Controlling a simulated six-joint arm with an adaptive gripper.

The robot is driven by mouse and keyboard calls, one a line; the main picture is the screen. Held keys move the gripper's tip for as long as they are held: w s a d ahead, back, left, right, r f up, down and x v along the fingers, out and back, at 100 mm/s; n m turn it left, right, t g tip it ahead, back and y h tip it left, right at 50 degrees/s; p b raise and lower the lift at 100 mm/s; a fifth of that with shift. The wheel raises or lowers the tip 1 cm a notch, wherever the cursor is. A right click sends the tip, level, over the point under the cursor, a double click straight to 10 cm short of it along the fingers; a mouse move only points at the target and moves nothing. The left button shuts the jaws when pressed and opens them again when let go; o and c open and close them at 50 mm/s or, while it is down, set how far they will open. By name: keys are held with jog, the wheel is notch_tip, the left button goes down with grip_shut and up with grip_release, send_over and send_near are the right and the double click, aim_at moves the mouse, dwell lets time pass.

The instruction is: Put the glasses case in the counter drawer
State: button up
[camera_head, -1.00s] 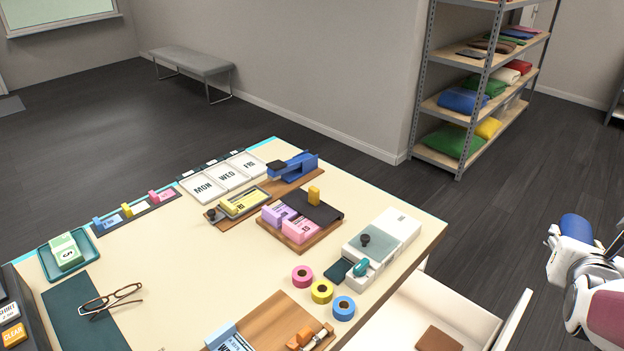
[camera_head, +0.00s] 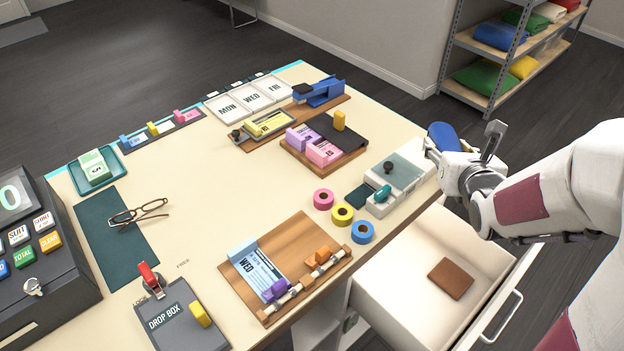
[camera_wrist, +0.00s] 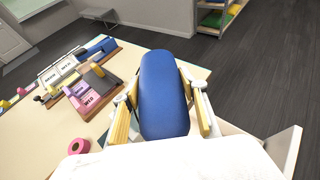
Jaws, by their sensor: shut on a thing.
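The glasses case is a blue, rounded oblong (camera_wrist: 163,95). In the wrist view it lies between the two fingers of my gripper (camera_wrist: 163,110), which is shut on it. In the head view the case (camera_head: 445,138) shows partly past my gripper (camera_head: 437,155), above the counter's right edge and the back of the drawer. The counter drawer (camera_head: 400,285) is pulled open at the counter's right side, pale inside. A flat brown item (camera_head: 451,278) lies on its floor. The rest of the drawer floor in view is clear.
A grey-white box with a teal item (camera_head: 398,178) stands at the counter's right edge, close to my gripper. Pink, yellow and blue tape rolls (camera_head: 342,214) sit near the drawer. Eyeglasses (camera_head: 138,211) lie on a dark green mat. A wooden tag board (camera_head: 275,265) is at the front edge.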

jog(key=w+a+n+y, duration=0.1)
jog(key=a, duration=0.3)
jog(key=w+a+f+n+y, duration=0.1)
jog(key=a, duration=0.2)
jog(key=w+a+n+y, duration=0.1)
jog(key=a, duration=0.3)
jog(key=shift+a+f+y, duration=0.3)
jog(key=a+f+n+g+y, duration=0.1)
jog(key=a+n+g+y, duration=0.15)
jog(key=a, duration=0.85)
jog(key=n+g+y, duration=0.6)
jog(key=n+y, duration=0.1)
jog(key=n, duration=0.1)
send_over(229, 203)
jog(key=shift+f+h, duration=0.25)
jog(key=shift+f, duration=0.05)
jog(key=shift+f, duration=3.15)
jog(key=shift+f, duration=1.85)
